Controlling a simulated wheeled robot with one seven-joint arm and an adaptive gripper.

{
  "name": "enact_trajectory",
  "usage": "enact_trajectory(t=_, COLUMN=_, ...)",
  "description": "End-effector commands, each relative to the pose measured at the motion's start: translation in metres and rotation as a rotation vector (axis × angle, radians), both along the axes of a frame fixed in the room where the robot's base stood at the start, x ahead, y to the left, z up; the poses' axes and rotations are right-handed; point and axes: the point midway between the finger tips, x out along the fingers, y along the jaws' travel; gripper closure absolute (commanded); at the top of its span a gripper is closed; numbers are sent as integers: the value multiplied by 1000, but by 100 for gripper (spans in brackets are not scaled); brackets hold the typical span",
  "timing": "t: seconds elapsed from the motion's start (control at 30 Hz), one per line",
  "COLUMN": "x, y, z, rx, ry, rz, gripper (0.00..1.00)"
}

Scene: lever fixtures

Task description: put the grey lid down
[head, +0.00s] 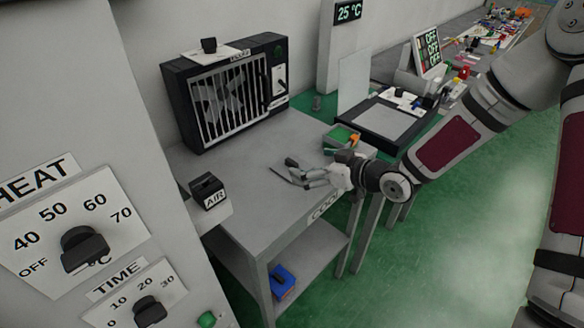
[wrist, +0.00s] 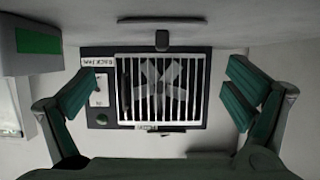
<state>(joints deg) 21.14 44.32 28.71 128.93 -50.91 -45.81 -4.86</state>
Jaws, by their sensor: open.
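The grey lid (head: 353,82) is a thin pale grey panel in the head view. It stands upright at the left edge of a low black-framed box (head: 385,122), whose flat grey top lies uncovered. The lid's hinge is too small to make out. My gripper (head: 283,170) is open and empty above the grey table, to the left of and nearer than the lid, and apart from it. In the wrist view the open fingers (wrist: 160,72) frame the fan box beyond, with nothing between them. I cannot make out the lid in the wrist view.
A black fan box (head: 228,95) with a white grille stands at the table's back; the wrist view shows it upside down (wrist: 160,88). A green-topped box (head: 341,138) sits between my gripper and the black-framed box. An AIR switch (head: 208,190) is at left. The table's middle (head: 250,165) is clear.

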Motion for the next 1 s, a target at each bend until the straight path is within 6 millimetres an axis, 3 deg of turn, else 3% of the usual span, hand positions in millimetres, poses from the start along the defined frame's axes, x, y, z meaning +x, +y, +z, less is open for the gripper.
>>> enact_trajectory(t=0.53, x=29, y=41, z=-28, rx=-1, ry=1, rz=1, gripper=3)
enact_trajectory(t=0.87, x=33, y=46, z=-30, rx=-2, ry=1, rz=0, gripper=3)
enact_trajectory(t=1.0, x=33, y=46, z=-30, rx=-2, ry=1, rz=0, gripper=35)
